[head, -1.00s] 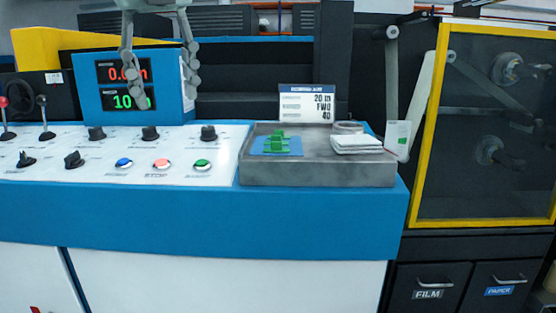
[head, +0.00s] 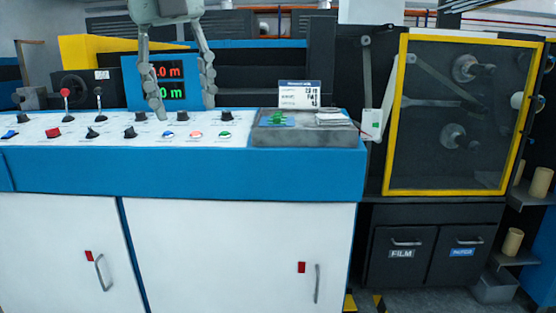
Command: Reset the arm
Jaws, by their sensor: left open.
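My left gripper (head: 184,100) hangs from the top of the head view with its fingers pointing down. It is open and empty, its two fingers apart. It is in front of the blue display box (head: 132,88) with red and green digits, and partly hides it. The fingertips show above the white control panel (head: 70,127), clear of the grey tray as seen here. My right gripper is not in view.
Knobs and buttons cover the panel.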

